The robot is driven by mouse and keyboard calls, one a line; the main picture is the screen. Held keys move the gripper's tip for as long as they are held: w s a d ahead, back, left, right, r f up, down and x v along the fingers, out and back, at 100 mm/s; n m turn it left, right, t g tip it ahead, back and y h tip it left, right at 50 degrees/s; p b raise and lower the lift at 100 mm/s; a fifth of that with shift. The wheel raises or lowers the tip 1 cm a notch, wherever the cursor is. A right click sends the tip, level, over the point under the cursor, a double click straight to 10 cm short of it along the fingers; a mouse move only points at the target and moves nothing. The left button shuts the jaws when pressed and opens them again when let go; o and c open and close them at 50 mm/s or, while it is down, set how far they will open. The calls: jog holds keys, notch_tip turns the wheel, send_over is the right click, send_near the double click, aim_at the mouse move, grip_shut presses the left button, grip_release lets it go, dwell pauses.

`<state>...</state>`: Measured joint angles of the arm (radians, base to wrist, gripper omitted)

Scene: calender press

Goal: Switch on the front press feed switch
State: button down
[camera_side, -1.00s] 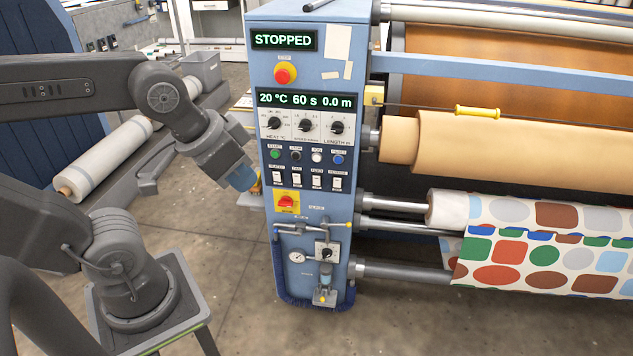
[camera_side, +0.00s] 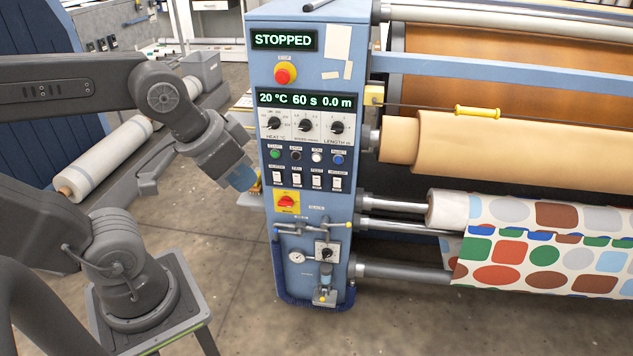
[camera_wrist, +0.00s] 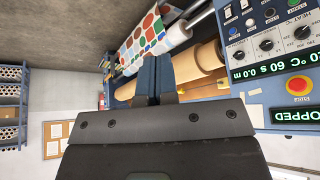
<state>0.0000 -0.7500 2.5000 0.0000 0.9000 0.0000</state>
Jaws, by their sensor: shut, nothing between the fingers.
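The front press's control panel (camera_side: 262,215) faces the side camera. A row of small white rocker switches sits below the coloured buttons. The third from the left, whose tiny label seems to read FEED, is the feed switch (camera_side: 317,182); its position is too small to tell. My gripper (camera_side: 243,178), with blue fingers, is left of the panel at about the switch row's height, and its contact with the panel cannot be judged.
The upper display (camera_side: 283,40) reads STOPPED. A red stop button (camera_side: 285,74), three dials (camera_side: 305,125) and a red rotary switch (camera_side: 287,202) surround the switches. Rollers with patterned fabric (camera_side: 540,240) extend right. Open floor (camera_side: 215,260) lies left of the press.

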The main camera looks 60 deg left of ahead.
aim_at(317, 181)
jog(key=w+a+f+n+t+y, duration=0.15)
jog(key=w+a+f, duration=0.3)
jog(key=w, duration=0.45)
jog(key=w+a+f+t, duration=0.25)
jog(key=w+a, duration=0.25)
jog(key=w, duration=0.3)
jog(key=w+a+f+n+t+y, duration=0.1)
jog(key=w+a+f, duration=0.35)
jog(key=w, duration=0.45)
jog(key=w+a+f+t, duration=0.1)
jog(key=w+a+f, duration=0.15)
jog(key=f, duration=0.35)
jog(key=w+a+f+t, duration=0.1)
jog(key=w+a+f, duration=0.15)
jog(key=f, duration=0.25)
jog(key=s+a+f+n+t+h, duration=0.1)
jog(key=s+f, duration=0.1)
jog(key=f, duration=0.4)
jog(key=s+a+f+n+t, duration=0.1)
jog(key=s+f+t, duration=0.1)
jog(key=f, duration=0.5)
jog(key=shift+s+a+f+h, duration=0.15)
jog(key=shift+s+a+h, duration=0.2)
jog(key=shift+s, duration=0.2)
jog(key=shift+n, duration=0.25)
